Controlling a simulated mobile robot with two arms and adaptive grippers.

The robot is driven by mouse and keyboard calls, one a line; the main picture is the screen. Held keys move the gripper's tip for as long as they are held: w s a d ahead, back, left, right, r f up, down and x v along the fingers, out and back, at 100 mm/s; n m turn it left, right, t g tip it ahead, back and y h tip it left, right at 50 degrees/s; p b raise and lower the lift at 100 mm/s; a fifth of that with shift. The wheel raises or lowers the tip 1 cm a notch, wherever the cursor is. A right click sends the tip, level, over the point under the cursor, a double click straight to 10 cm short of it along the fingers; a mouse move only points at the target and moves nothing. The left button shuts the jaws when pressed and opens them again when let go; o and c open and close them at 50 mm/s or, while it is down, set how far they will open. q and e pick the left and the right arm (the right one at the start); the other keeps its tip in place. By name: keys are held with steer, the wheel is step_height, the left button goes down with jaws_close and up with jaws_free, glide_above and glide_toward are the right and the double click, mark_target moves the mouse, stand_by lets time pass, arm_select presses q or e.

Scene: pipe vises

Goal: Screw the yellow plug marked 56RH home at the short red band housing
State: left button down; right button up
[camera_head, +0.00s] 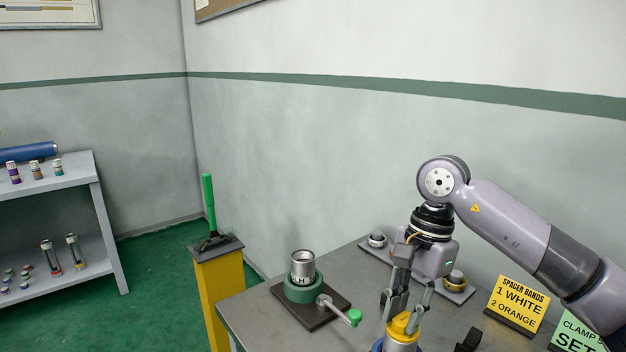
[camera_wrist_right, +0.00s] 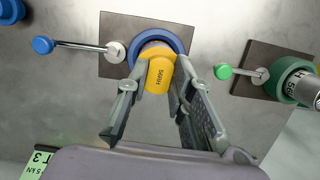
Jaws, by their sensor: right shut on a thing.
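The yellow plug (camera_head: 401,324) sits at the top of a metal housing (camera_head: 403,347) at the bottom edge of the head view. In the right wrist view the plug (camera_wrist_right: 160,74) shows the mark 56RH and stands in a blue vise ring (camera_wrist_right: 180,46). My right gripper (camera_head: 404,318) comes down from above and is shut on the plug, one finger on each side. I cannot tell how deep the plug sits. My left gripper is not in view.
A green vise (camera_head: 302,292) with an upright metal housing (camera_head: 302,265) stands to the left, its green-knobbed handle (camera_head: 353,317) sticking out. Behind my gripper is a plate with ring-shaped parts (camera_head: 455,280). Signs (camera_head: 518,303) stand right. A yellow post (camera_head: 219,290) carries a green lever.

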jaws_close()
steer(key=shift+m, duration=0.4)
steer(key=m, duration=0.2)
steer(key=shift+f+m+t+b, duration=0.1)
steer(key=shift+m+t+b, duration=0.2)
steer(key=m+t+b, duration=0.1)
steer(key=m, duration=0.5)
steer(key=shift+y, duration=0.3)
steer(key=shift+o, duration=1.2)
jaws_free()
steer(key=shift+m, duration=0.6)
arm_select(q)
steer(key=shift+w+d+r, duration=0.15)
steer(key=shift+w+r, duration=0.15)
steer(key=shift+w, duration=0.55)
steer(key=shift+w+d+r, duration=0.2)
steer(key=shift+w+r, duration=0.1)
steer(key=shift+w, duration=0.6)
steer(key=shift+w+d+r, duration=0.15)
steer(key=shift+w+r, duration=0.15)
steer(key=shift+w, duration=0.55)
arm_select(e)
jaws_close()
